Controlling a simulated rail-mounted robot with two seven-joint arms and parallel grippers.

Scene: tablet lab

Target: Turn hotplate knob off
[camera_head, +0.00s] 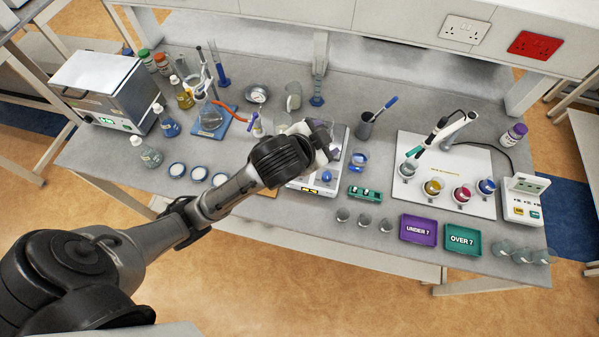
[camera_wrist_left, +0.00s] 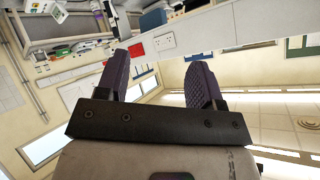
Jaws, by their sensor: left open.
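The hotplate (camera_head: 309,187) is a white box with a small lit panel, at the centre of the bench in the head view. A blue knob (camera_head: 327,176) shows on its front. My left gripper (camera_head: 328,147) is above and just behind the knob, over the hotplate, and its wrist hides part of the hotplate top. In the left wrist view my left gripper (camera_wrist_left: 160,82) has its two dark fingers apart with nothing between them. I cannot tell from these views whether a finger touches the hotplate. My right gripper is in neither view.
Purple (camera_head: 418,230) and teal trays (camera_head: 462,239) lie front right.

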